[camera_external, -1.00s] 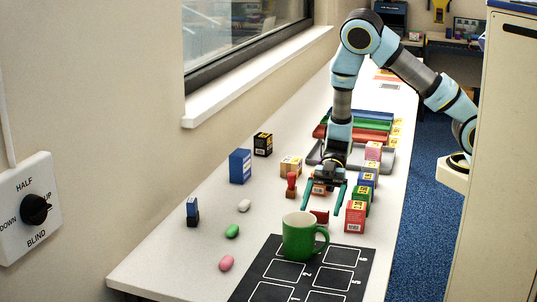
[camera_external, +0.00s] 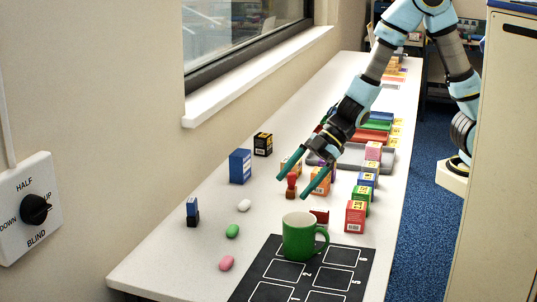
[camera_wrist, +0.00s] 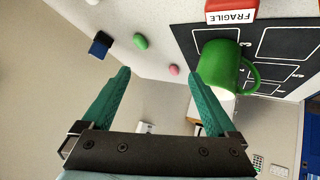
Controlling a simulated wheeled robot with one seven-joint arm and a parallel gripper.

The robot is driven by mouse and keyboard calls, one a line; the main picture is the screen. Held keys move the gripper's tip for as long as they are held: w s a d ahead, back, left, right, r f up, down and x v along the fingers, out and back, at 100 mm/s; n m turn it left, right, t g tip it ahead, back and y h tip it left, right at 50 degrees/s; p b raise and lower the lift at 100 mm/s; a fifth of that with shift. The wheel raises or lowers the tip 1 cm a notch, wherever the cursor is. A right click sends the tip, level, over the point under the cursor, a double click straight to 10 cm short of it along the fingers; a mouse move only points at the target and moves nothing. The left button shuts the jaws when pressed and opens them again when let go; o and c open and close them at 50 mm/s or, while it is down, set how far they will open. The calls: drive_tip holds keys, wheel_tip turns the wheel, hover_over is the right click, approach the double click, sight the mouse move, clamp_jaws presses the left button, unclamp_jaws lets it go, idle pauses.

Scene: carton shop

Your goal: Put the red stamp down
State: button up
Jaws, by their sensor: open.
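A red stamp (camera_external: 291,186) with a knob-like handle stands upright on the white table, left of the row of small boxes. My gripper (camera_external: 290,187) is open and tilted, with its green fingers pointing down and left. In the external view its fingertips show on either side of the stamp, but their height and depth relative to it are hard to tell. In the wrist view the space between my fingertips (camera_wrist: 160,75) is empty, and the upright red stamp does not show there. A red block (camera_external: 319,216) behind the mug reads FRAGILE in the wrist view (camera_wrist: 232,10).
A green mug (camera_external: 300,238) stands on a black mat (camera_external: 262,270) with white outlined cells. A blue-topped stamp (camera_external: 193,211), a blue box (camera_external: 240,167) and small oval pieces (camera_external: 232,231) are on the left. Boxes (camera_external: 355,216) line the right edge. A grey tray (camera_external: 383,160) lies behind.

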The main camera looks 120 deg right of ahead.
drive_tip(key=s+a+m+g, duration=0.1)
drive_tip(key=s+a+m+g+h, duration=0.1)
drive_tip(key=s, duration=0.1)
drive_tip(key=s+a+h, duration=0.1)
drive_tip(key=shift+s+a+r+m+g, duration=0.15)
drive_tip(key=shift+s+a+m+g, duration=0.15)
drive_tip(key=shift+s+m+g, duration=0.1)
drive_tip(key=s+a+m+g+y, duration=0.1)
drive_tip(key=s+a+g, duration=0.3)
drive_tip(key=s+a, duration=0.5)
drive_tip(key=shift+s+a+m+g+y, duration=0.35)
drive_tip(key=shift+s+m, duration=0.45)
drive_tip(key=shift+s, duration=0.3)
idle(2.0)
wheel_tip(320, 180, up, 14)
drive_tip(key=p, duration=1.4)
idle(1.2)
